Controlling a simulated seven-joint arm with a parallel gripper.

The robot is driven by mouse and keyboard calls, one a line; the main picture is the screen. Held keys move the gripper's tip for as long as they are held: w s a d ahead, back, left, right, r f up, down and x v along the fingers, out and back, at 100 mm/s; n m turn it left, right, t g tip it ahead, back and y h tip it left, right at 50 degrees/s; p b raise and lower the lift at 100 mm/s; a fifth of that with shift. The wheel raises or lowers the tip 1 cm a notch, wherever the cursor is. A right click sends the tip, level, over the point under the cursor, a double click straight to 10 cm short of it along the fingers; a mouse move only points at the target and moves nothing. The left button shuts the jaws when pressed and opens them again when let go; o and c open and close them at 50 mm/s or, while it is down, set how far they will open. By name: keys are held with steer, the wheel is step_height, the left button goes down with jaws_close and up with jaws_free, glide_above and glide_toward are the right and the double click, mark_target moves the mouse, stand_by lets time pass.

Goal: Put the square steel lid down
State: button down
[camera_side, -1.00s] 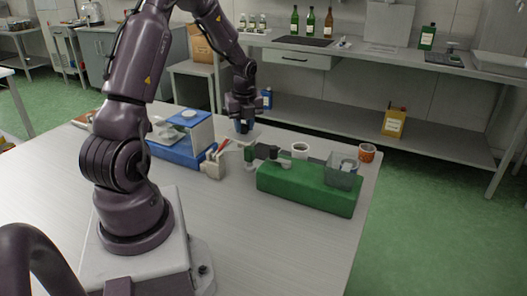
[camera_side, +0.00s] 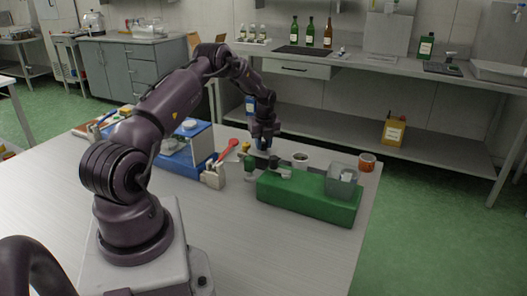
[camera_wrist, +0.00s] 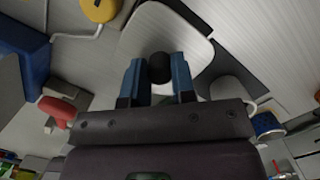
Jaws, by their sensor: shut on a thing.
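The square steel lid (camera_wrist: 200,50) shows in the wrist view as a pale, rounded-corner plate with a dark round knob. My gripper (camera_wrist: 159,72) has its two blue fingers closed on either side of that knob. In the side view my gripper (camera_side: 262,146) points down over the far part of the table, behind the green bench unit (camera_side: 305,198). There the lid is mostly hidden by the fingers and the unit's near parts. I cannot tell whether the lid touches the table.
A grey see-through bin (camera_side: 342,181) sits on the green unit's right end. A white cup (camera_side: 300,160) and an orange tub (camera_side: 367,162) stand behind it. Left are a blue-and-white box (camera_side: 186,150), a red-handled tool (camera_side: 228,149) and a beige block (camera_side: 212,175).

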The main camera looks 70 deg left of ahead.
mark_target(264, 150)
steer(key=shift+w+a+f, duration=0.1)
steer(key=shift+f, duration=1.6)
steer(key=c, duration=0.9)
jaws_free()
steer(key=shift+f, duration=0.15)
steer(key=shift+c, duration=0.2)
